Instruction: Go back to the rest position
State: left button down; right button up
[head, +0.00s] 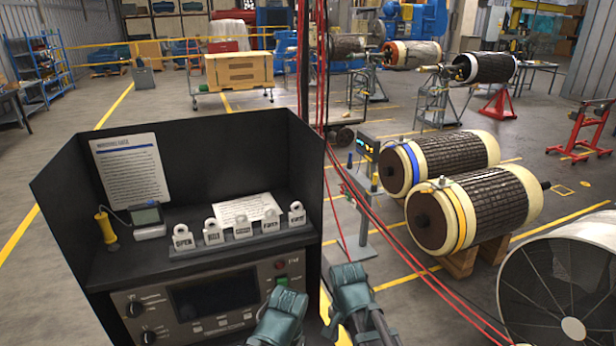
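At the bottom edge, two teal clamp-like things show at the front right of a dark console (215,135). One teal thing (279,318) is cut off by the edge; the other (349,288) has dark rod-like or cable-like parts running down out of the frame.
Two rotors (488,205) (450,153) lie to the right. Red cables (319,60) hang mid-view. A drum-like fan (560,285) stands lower right.

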jog(key=s+a+f+n+b, duration=0.3)
jog(key=s+f+n+b, duration=0.2)
jog(key=n, duration=0.6)
jog(key=shift+s+a+f+n+h, duration=0.3)
jog(key=shift+s+a+f+n, duration=0.1)
jog(key=shift+s+f, duration=0.5)
